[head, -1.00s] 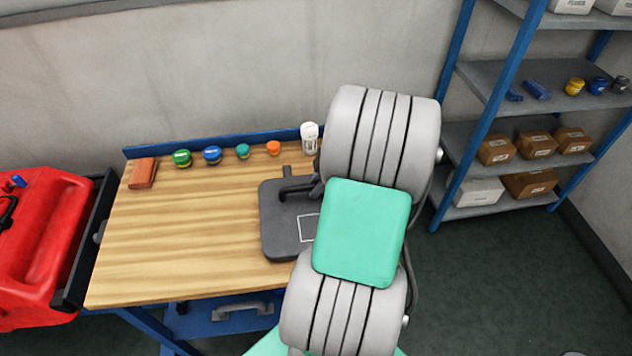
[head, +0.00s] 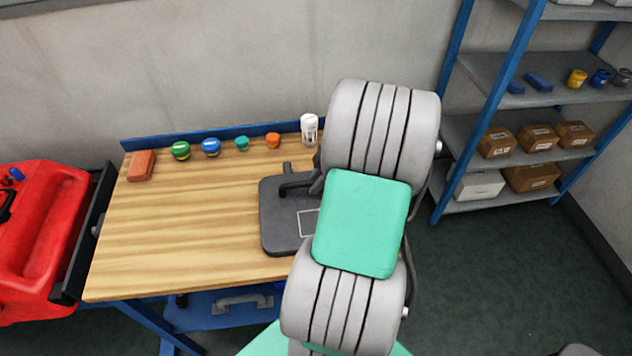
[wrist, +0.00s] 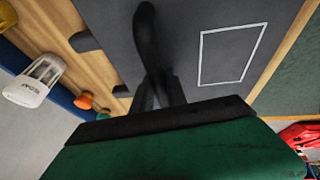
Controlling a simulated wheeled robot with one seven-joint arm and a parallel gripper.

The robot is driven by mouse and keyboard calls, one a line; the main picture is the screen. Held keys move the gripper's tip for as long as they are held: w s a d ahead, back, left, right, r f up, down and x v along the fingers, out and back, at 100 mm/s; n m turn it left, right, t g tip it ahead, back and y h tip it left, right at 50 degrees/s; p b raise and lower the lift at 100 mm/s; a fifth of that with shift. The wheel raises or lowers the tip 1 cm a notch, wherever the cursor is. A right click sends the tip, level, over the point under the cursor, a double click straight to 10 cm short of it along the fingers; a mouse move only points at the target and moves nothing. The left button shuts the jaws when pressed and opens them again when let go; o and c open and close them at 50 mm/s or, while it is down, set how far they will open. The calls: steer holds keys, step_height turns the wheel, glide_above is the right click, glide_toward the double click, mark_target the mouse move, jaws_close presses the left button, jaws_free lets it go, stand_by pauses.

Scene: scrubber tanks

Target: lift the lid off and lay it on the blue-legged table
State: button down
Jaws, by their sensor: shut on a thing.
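The lid (head: 280,232) is a flat dark grey plate with rounded corners, a black handle and a white rectangle outline. It is over the right part of the wooden top of the blue-legged table (head: 160,240); I cannot tell if it touches the wood. The wrist view shows the lid (wrist: 215,85) and its curved handle (wrist: 148,35) up close. My gripper (wrist: 165,98) is shut on the lid at its handle. In the head view my arm hides most of the gripper and the lid's right side.
An orange-brown block (head: 141,166), several small coloured jars (head: 211,148) and a white bottle (head: 309,130) line the table's back edge. A red machine (head: 35,240) stands at the left. A blue-posted shelf (head: 470,130) with boxes is at the right. The table's left and middle are clear.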

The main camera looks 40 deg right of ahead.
steer(key=shift+r, duration=0.1)
steer(key=c, duration=0.8)
jaws_free()
steer(key=shift+o, duration=0.2)
steer(key=shift+p+v, duration=1)
steer(key=shift+v, duration=1.25)
steer(key=shift+r, duration=0.1)
steer(key=shift+r+p, duration=1.35)
steer(key=shift+r, duration=1.05)
